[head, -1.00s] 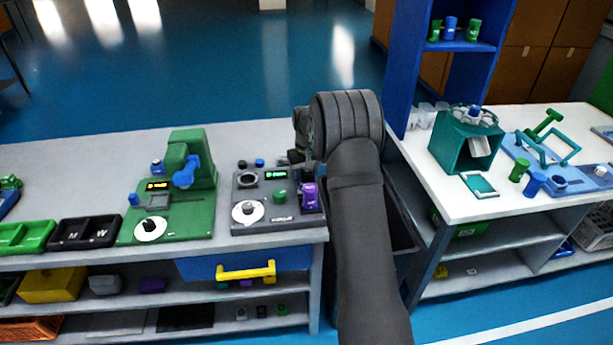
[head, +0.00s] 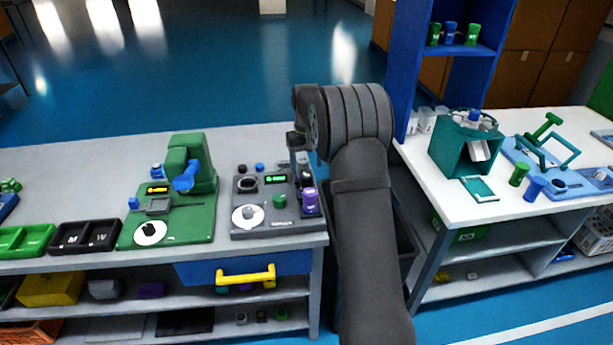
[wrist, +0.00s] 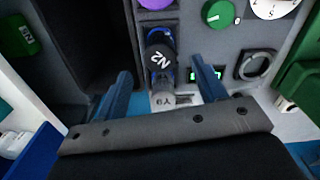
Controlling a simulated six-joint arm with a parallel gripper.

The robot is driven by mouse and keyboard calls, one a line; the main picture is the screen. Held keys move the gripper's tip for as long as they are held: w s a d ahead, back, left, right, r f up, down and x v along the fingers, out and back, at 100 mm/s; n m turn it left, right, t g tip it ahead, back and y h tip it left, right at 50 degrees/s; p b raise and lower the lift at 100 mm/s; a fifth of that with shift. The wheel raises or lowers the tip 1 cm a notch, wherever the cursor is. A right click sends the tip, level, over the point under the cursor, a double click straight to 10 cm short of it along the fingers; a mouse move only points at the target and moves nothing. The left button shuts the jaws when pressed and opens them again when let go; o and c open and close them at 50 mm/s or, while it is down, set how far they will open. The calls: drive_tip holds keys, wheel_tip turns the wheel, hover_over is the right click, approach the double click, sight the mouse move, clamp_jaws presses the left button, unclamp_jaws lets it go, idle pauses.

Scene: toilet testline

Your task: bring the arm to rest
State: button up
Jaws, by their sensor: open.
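My gripper (wrist: 165,82) is open, its two blue fingers apart in the wrist view. A dark cylinder marked N2 (wrist: 161,58) and a smaller grey piece (wrist: 163,100) show between the fingers in the picture; neither finger visibly touches them. In the head view my arm (head: 360,220) reaches forward from the bottom, bends at the top, and its wrist end hangs over the right edge of the dark grey panel station (head: 237,231). The fingertips are hard to make out there. A purple-topped piece (head: 310,197) stands just below the wrist end.
The station has a white dial (head: 243,217) and a green knob (head: 280,201). A green machine (head: 200,215) stands left of it. A blue shelf tower (head: 408,70) and white bench (head: 440,195) with a teal box (head: 450,155) are close on the right. Open floor lies behind.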

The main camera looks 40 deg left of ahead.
sight(306, 175)
wheel_tip(306, 175, up, 10)
drive_tip(key=shift+f, duration=0.15)
idle(0.3)
wheel_tip(306, 175, down, 18)
drive_tip(key=shift+r, duration=0.35)
idle(0.5)
